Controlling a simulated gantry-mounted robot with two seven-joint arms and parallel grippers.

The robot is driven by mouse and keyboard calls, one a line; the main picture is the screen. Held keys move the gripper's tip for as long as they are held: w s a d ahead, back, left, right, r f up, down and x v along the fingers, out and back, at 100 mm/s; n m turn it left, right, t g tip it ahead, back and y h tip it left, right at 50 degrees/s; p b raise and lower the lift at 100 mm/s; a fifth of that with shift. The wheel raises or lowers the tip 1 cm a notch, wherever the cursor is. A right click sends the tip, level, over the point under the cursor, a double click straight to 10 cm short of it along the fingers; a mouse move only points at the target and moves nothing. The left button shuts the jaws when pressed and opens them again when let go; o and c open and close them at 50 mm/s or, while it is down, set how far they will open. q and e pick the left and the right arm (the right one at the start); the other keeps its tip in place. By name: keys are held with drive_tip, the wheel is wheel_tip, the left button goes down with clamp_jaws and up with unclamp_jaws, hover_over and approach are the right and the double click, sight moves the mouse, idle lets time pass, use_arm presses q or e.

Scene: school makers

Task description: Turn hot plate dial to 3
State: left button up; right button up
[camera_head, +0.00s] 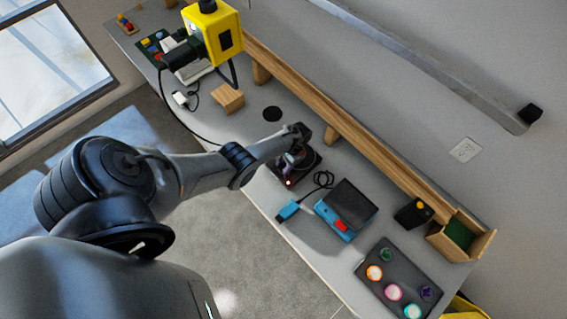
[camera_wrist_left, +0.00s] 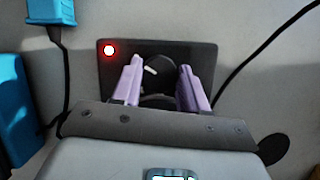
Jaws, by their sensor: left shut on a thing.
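The dark panel (camera_head: 311,158) with a lit red lamp lies on the bench below my left gripper (camera_head: 296,160). In the left wrist view, the panel (camera_wrist_left: 205,52) carries a round black dial (camera_wrist_left: 159,72) with a white mark toward its upper left. My left gripper's two purple fingers (camera_wrist_left: 160,85) stand on either side of the dial and are shut on it. The red lamp (camera_wrist_left: 109,50) glows at the panel's upper left. I can read no numbers around the dial. In the head view the gripper and arm hide most of the panel. My right gripper is not in view.
A blue device with a dark top (camera_head: 352,198) and a small blue block on a cable (camera_head: 287,211) lie right of the panel. A wooden rail (camera_head: 350,130) runs behind. A tray of coloured pots (camera_head: 420,263) and a yellow machine (camera_head: 222,38) stand farther off.

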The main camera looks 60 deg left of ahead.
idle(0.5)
use_arm(q)
drive_tip(key=o, duration=0.7)
drive_tip(key=shift+o, duration=0.2)
drive_tip(key=shift+w, duration=0.1)
drive_tip(key=shift+r, duration=0.1)
drive_tip(key=shift+w+r, duration=0.1)
drive_tip(key=shift+r, duration=0.2)
drive_tip(key=p+v, duration=0.2)
drive_tip(key=v, duration=0.8)
